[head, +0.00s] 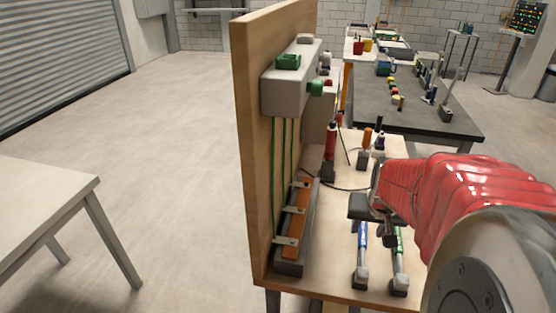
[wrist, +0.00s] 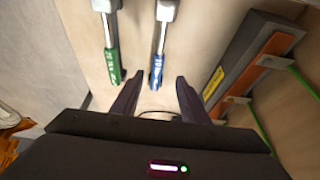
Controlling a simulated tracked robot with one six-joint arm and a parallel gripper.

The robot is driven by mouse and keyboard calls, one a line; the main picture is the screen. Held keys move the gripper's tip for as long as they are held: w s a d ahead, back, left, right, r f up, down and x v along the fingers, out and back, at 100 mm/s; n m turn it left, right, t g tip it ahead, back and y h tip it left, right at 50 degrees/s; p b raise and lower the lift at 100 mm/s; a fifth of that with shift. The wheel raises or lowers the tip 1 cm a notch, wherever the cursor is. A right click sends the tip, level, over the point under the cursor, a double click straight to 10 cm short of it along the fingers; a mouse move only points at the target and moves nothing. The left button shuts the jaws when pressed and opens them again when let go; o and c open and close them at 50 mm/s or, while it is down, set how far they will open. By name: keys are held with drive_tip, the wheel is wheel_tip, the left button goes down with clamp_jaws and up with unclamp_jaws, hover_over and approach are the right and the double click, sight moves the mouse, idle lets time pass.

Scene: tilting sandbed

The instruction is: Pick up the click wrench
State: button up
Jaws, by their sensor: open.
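Two metal wrench-like tools lie side by side on the light wooden bench. One has a blue handle (head: 362,237) and the other a green handle (head: 398,243); their metal heads are at the near edge in the head view. I cannot tell by name which is the click wrench. In the wrist view the blue handle (wrist: 157,70) lies between and just ahead of my fingertips, and the green handle (wrist: 112,66) lies left of the left finger. My gripper (wrist: 158,82) is open and empty, over the handle ends. It also shows in the head view (head: 376,216), partly hidden by my arm.
An upright wooden panel (head: 247,150) with a grey box (head: 290,95) and green cables stands left of the tools. A dark bar with an orange strip (head: 297,222) lies at its foot. Screwdriver-like tools (head: 367,138) stand behind. A white table (head: 40,195) is at left.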

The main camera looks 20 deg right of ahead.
sight(363, 238)
drive_tip(key=shift+x, duration=2.05)
drive_tip(key=shift+f, duration=0.1)
drive_tip(key=shift+x, duration=2.5)
drive_tip(key=shift+d, duration=0.2)
clamp_jaws()
